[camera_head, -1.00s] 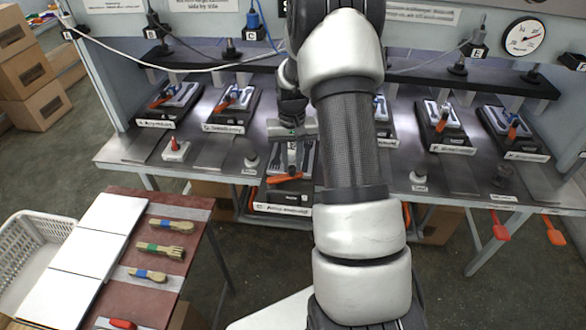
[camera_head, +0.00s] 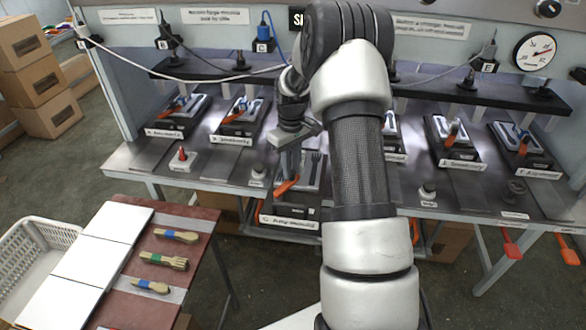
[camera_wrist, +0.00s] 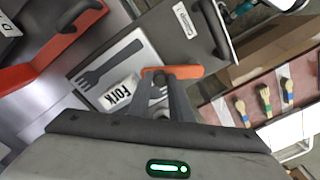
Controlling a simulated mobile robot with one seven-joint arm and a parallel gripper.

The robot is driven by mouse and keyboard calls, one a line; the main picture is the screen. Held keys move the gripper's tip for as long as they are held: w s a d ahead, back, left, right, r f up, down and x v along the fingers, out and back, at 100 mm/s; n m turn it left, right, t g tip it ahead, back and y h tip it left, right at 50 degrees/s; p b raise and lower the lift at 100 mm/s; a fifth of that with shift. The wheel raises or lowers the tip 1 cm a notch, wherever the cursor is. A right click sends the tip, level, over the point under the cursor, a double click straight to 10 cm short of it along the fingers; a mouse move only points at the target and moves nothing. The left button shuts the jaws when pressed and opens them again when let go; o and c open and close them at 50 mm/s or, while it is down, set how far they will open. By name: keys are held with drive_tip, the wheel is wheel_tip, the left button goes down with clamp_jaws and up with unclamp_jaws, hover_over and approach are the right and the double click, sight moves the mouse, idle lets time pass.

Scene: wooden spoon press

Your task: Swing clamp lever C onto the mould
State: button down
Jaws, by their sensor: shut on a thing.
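The station C mould (camera_head: 310,185) stands at the front edge of the bench, with its C label (camera_head: 290,222) facing out. The wrist view shows its pale top with dark fork shapes (camera_wrist: 112,68) and a white tag reading FORK (camera_wrist: 120,93). An orange clamp lever (camera_head: 286,185) shows at the left part of this mould. In the wrist view the orange lever end (camera_wrist: 172,72) lies at my fingertips. My gripper (camera_wrist: 160,85) is shut on it, above the mould's edge. My gripper (camera_head: 289,165) points down in the head view. My arm hides part of the bench behind.
Other moulds with orange levers stand at left (camera_head: 240,118) and right (camera_head: 455,140). A red-button box (camera_head: 182,158) is left of station C. Another large orange lever (camera_wrist: 50,45) is close in the wrist view.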

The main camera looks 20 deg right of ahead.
drive_tip(key=shift+w, duration=0.1)
idle(0.3)
drive_tip(key=c, duration=1.6)
unclamp_jaws()
wheel_tip(320, 180, up, 18)
drive_tip(key=shift+f, duration=0.25)
drive_tip(key=shift+a+r, duration=0.1)
